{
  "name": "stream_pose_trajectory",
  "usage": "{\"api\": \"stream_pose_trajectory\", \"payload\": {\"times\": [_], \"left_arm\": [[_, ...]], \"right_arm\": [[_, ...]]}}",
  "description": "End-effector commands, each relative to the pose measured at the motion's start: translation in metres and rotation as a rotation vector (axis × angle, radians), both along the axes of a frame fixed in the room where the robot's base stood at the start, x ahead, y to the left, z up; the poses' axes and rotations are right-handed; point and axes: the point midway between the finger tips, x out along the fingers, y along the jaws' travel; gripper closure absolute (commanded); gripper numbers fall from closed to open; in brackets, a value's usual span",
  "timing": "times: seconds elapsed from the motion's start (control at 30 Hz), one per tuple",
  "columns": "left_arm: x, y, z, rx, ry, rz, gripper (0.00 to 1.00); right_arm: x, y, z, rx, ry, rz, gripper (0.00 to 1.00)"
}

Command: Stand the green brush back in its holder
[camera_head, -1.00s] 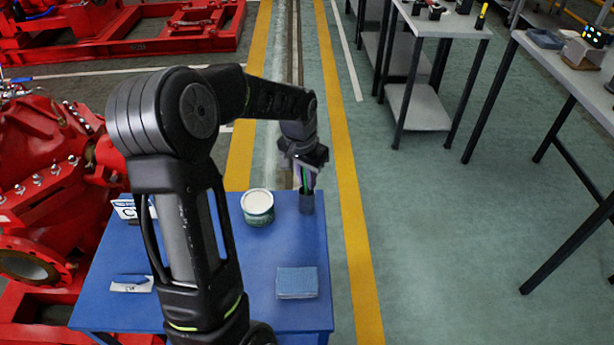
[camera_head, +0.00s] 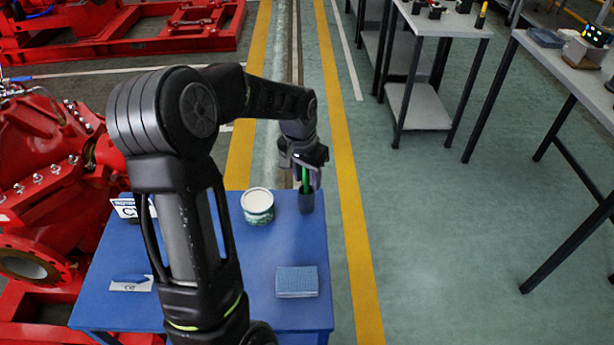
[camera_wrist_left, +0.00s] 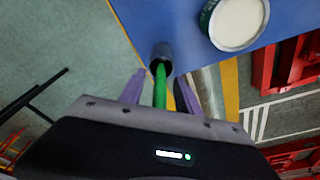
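The green brush (camera_head: 305,181) has its lower end inside the dark cylindrical holder (camera_head: 306,204), near the far right corner of the blue table (camera_head: 250,249). In the left wrist view the green handle (camera_wrist_left: 160,86) runs down into the mouth of the holder (camera_wrist_left: 162,52). The brush's lower end is hidden in the holder. My left gripper (camera_head: 308,186) is just above the holder. Its two fingers stand apart on either side of the handle, with a visible gap on each side. My right gripper is not in view.
A white-lidded tin (camera_head: 257,205) stands left of the holder. A blue cloth-like block (camera_head: 297,281) and a small label (camera_head: 131,284) lie nearer. A sign (camera_head: 128,208) stands at the left, by the red pump (camera_head: 45,185). Floor right of the table is clear.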

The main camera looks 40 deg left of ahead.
Motion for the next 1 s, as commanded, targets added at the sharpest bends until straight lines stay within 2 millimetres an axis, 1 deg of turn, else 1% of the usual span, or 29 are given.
{"api": "stream_pose_trajectory", "payload": {"times": [0.17,1.0], "left_arm": [[0.000,0.000,0.007,0.000,0.000,0.000,0.61],[0.000,0.000,0.062,0.000,0.000,0.000,0.61]], "right_arm": [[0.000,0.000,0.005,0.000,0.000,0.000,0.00],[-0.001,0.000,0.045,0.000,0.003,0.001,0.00]]}}
